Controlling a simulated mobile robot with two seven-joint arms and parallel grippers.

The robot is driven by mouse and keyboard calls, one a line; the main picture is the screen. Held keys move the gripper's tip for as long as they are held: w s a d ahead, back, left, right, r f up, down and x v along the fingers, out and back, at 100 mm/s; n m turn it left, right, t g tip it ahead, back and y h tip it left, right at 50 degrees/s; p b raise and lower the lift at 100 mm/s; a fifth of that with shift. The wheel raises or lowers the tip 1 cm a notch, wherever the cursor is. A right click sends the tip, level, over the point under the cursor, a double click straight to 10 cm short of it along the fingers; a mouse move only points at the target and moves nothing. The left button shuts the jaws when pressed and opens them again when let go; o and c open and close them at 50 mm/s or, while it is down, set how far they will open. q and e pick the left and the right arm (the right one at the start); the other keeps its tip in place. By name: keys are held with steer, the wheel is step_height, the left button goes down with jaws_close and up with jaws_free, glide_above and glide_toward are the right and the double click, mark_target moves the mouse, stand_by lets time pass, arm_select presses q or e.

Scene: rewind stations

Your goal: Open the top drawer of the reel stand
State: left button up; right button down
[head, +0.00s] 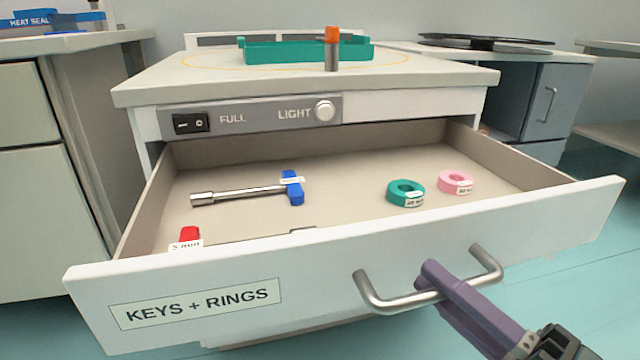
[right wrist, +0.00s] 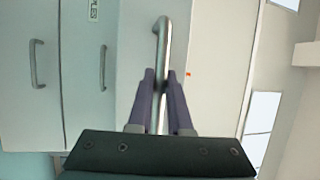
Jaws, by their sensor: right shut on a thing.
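The top drawer (head: 330,272) of the reel stand (head: 420,83) stands pulled well out. Its front carries a "KEYS + RINGS" label (head: 196,303) and a bar handle (head: 376,302). My right gripper (head: 430,277) is shut on the handle, right of its middle. In the right wrist view its two fingers (right wrist: 161,100) sit on either side of the handle bar (right wrist: 161,40). Inside the drawer lie a socket key with a blue grip (head: 292,187), a green ring (head: 405,192), a pink ring (head: 455,181) and a red piece tagged "5 mm" (head: 189,235), partly hidden. My left gripper is not in view.
On the stand top are a green tray (head: 305,51) and an orange-tipped dark post (head: 332,48). A switch panel (head: 250,117) sits above the drawer. Grey cabinets stand at left (head: 40,180) and right (head: 545,100). Teal floor (head: 560,260) shows clear at right.

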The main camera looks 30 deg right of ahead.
steer(key=c, duration=0.8)
jaws_free()
steer(key=shift+c, duration=0.2)
steer(key=v, duration=1)
steer(key=shift+p, duration=0.3)
